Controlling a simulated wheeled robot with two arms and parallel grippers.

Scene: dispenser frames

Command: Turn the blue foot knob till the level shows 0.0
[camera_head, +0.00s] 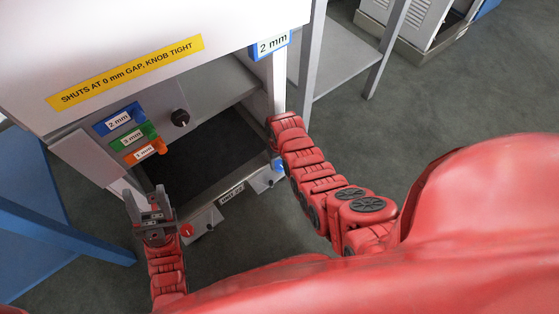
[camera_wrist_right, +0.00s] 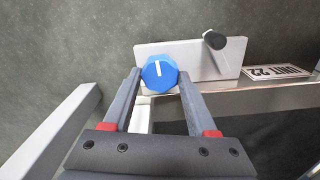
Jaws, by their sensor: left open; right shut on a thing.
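The blue foot knob (camera_wrist_right: 159,72), with a white mark on its face, sits on a grey plate (camera_wrist_right: 190,58) in the right wrist view. My right gripper (camera_wrist_right: 160,77) is shut on it, one finger on each side. In the head view the blue knob (camera_head: 278,165) shows beside my right arm, which hides that gripper. The white mark points nearly straight up in the wrist view. My left gripper (camera_head: 150,200) is open and empty, near the red knob (camera_head: 187,230) on the other foot plate. I see no level reading in either view.
A unit label (camera_head: 231,193) is on the lower rail. A blue frame (camera_head: 65,232) stands at left, a grey shelf (camera_head: 335,65) at right.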

